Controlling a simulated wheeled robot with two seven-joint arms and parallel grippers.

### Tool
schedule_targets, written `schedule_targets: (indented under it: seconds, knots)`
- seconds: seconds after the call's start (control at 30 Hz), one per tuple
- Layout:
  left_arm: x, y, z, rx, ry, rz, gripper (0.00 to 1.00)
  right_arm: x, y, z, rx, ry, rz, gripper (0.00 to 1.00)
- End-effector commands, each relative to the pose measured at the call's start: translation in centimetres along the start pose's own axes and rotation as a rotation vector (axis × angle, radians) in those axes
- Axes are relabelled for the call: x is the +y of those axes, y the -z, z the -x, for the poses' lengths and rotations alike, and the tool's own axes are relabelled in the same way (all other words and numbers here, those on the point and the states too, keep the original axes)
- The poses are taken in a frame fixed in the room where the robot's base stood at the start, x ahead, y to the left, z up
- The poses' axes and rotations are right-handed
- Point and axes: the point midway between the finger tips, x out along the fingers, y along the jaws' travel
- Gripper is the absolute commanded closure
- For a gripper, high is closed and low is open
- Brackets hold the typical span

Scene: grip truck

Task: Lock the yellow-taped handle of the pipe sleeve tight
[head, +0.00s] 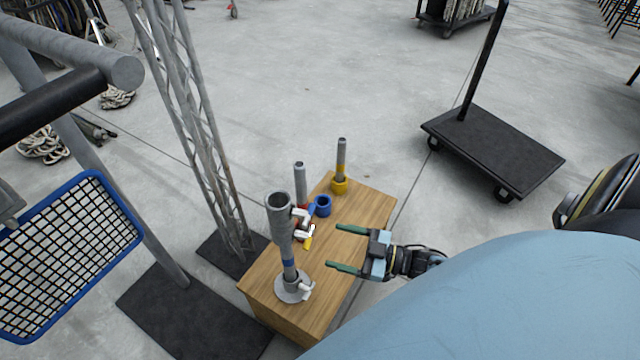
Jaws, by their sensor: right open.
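A grey pipe sleeve (281,232) stands upright on a round base at the front left of a wooden box (350,205). Clamps with handles sit on its right side. The yellow-taped handle (308,243) is the lower one and slants downward. A blue-taped handle (312,210) is above it. My right gripper (334,246) reaches in from the right over the box. Its two green fingers are open and point left at the yellow-taped handle, with nothing between them. A small gap shows between fingertips and handle. My left gripper is not in view.
On the box behind the sleeve stand a grey pipe (300,180), a blue ring (323,206) and a pipe with a yellow collar (340,185). A lattice truss (190,120) rises at left. A black cart (492,150) stands at right. Open floor lies behind the box.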

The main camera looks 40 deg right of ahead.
Motion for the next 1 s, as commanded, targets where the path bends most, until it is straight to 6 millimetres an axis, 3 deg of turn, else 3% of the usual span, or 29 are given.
schedule_targets:
  seconds: [0.1, 0.3, 1.0]
  knots:
    - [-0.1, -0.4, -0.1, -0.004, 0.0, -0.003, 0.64, 0.0, 0.0, 2.5, -0.003, -0.001, -0.002, 0.24]
    - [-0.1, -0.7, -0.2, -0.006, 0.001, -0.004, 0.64, 0.0, 0.0, 4.7, 0.0, 0.0, -0.001, 0.24]
    - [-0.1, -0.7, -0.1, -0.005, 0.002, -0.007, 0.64, 0.0, 0.0, 5.0, -0.003, -0.003, -0.001, 0.24]
